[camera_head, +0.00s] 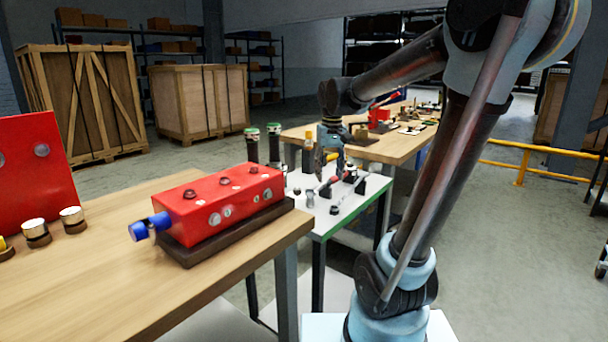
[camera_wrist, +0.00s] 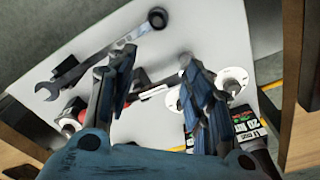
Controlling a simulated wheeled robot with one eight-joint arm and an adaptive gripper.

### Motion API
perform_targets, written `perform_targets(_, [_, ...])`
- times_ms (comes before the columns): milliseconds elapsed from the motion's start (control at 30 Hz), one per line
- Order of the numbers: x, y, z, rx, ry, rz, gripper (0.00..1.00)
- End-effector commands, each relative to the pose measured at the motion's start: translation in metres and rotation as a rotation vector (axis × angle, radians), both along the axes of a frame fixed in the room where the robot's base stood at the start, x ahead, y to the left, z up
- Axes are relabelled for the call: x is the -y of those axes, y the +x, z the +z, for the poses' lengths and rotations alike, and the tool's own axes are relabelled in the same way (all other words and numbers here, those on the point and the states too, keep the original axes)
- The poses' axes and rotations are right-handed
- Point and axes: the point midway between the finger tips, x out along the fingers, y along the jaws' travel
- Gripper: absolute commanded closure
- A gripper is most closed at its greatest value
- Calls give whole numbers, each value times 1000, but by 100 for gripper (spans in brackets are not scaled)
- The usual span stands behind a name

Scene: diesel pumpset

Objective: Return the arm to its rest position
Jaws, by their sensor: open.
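My arm rises from the lower right of the head view and reaches over a small white-topped table (camera_head: 365,195). My gripper (camera_head: 333,162) points down above that table, near its far left part. In the wrist view my gripper (camera_wrist: 158,80) has its two blue ribbed fingers spread apart, with nothing held between them. Below the fingers lie a combination wrench (camera_wrist: 95,60) and dark tools that the left finger partly hides. White round discs (camera_wrist: 233,82) show beside the right finger.
A red block (camera_head: 225,205) with a blue fitting sits on the wooden bench (camera_head: 120,290) at left. Dark bottles with green caps (camera_head: 273,142) stand by the white table. Another wooden bench (camera_head: 405,150) with parts lies behind. A yellow rail (camera_head: 525,165) and open floor are at right.

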Motion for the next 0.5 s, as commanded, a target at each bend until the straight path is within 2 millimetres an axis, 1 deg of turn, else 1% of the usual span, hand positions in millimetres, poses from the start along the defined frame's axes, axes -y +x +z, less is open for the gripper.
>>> perform_targets(33, [10,-13,-5,6,1,-12,53])
perform_targets(200, [37,-53,-22,28,5,-43,53])
perform_targets(367, [59,-90,-43,50,7,-75,53])
perform_targets(500, [75,-121,-65,68,8,-100,53])
